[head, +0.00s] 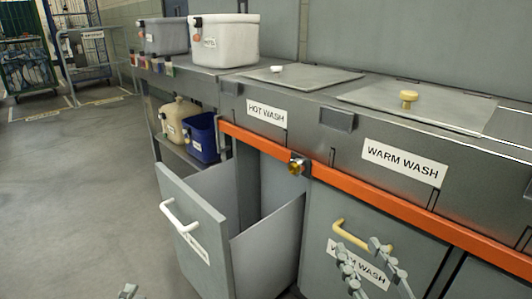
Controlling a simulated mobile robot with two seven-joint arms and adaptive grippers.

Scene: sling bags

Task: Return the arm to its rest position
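My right gripper (358,248) is at the lower right, in front of the warm wash drawer front (320,222). Its two fingers stand apart with nothing seen between them. The fingertips overlap the drawer's yellow handle (345,232) in the picture; I cannot tell whether they touch it. Only a small tip of my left gripper (128,291) shows at the bottom edge, so its opening is hidden.
The hot wash drawer (195,233) stands pulled out, with a white handle (180,215). An orange rail (385,204) runs along the counter front. Grey (165,37) and white (225,42) bins stand on top. Open floor (70,200) lies left.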

